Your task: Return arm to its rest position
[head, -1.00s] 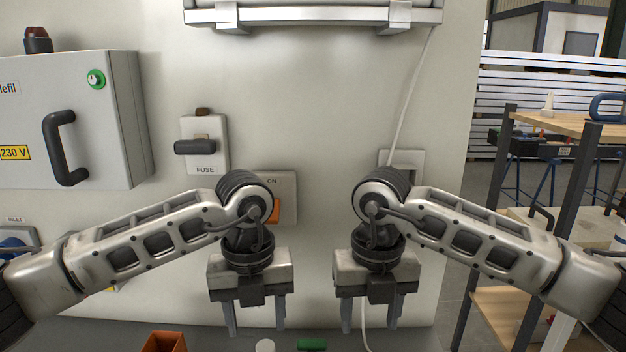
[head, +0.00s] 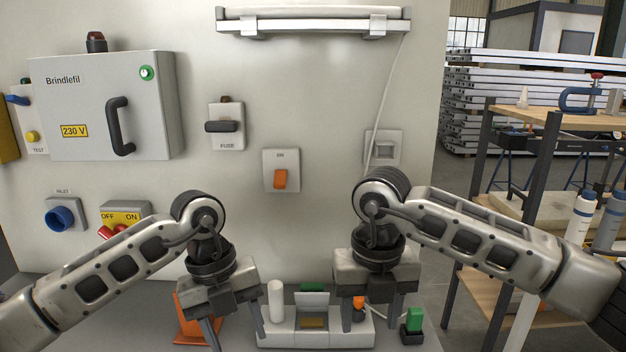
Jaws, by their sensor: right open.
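My right arm comes in from the right, and its gripper (head: 371,315) points down with its two fingers apart and nothing between them. It hangs in front of the right part of a white base unit (head: 283,339) on the ledge. My left arm comes in from the left, lower and tilted. Its gripper (head: 234,327) points down with fingers spread, between an orange cone-like object (head: 189,318) and a white cylinder (head: 276,301). I see nothing held in it. The cone-like object is partly hidden behind the left gripper.
The wall carries a grey cabinet (head: 105,105), a fuse holder (head: 227,127), an orange rocker switch (head: 281,178), a blue inlet (head: 62,217) and a red-handled OFF/ON switch (head: 115,231). A green block (head: 414,320) stands at the ledge's right. A wooden-shelved rack (head: 545,118) stands right.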

